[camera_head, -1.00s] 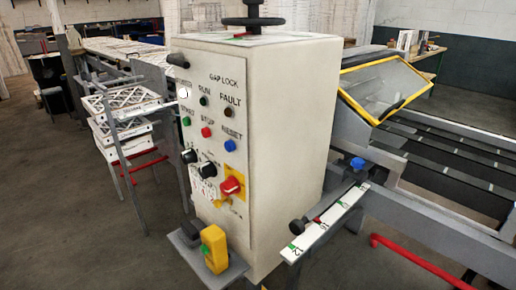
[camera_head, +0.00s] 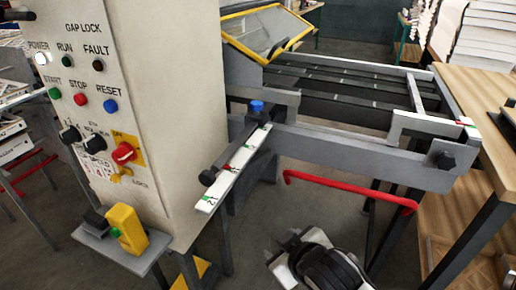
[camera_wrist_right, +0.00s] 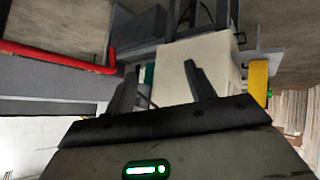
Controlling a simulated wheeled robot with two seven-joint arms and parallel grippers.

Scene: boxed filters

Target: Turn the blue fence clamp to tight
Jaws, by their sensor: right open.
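The blue fence clamp (camera_head: 257,107) is a small blue knob at the far end of the white scale bar (camera_head: 238,168), beside the white control cabinet in the head view. The way it is turned is too small to read. My right gripper (camera_head: 286,244) is low in the head view, in front of the machine frame and well apart from the clamp. In the right wrist view my right gripper (camera_wrist_right: 160,80) has its two dark fingers spread with nothing between them. The clamp is not discernible there. My left gripper is out of view.
A red bar (camera_head: 350,187) runs below the machine frame (camera_head: 360,153), close to my right arm. The yellow box (camera_head: 127,229) sits on a small shelf at lower left. A wooden table (camera_head: 480,100) stands at right. Floor shows between the cabinet and the red bar.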

